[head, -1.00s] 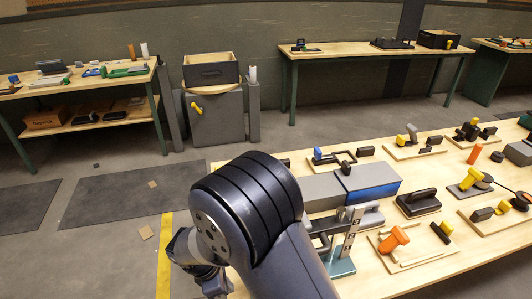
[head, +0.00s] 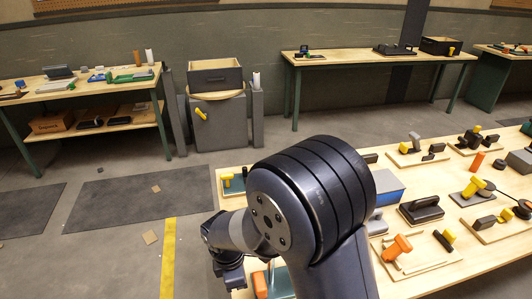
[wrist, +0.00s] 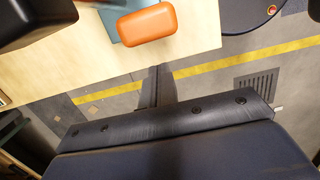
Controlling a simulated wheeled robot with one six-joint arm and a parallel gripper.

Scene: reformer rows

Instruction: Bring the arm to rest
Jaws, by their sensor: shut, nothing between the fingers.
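My arm's dark rounded elbow stands in the middle of the head view, over the near left part of the workbench (head: 459,208). My gripper (head: 233,282) hangs below the wrist, left of the elbow, near the bench's left edge. It is shut and holds nothing. Its fingertips are small and partly hidden in the head view. An orange rounded block (head: 260,285) on a teal plate (head: 281,284) stands just right of it. The wrist view also shows the orange block (wrist: 147,25) and the teal plate (wrist: 122,9), near the bench edge.
Several fixtures with yellow and orange handles cover the bench, including an orange handle (head: 397,247) and a black-handled block (head: 421,210). A grey-blue box (head: 388,188) is partly behind my elbow. The floor left of the bench is open, with a yellow stripe (head: 168,258).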

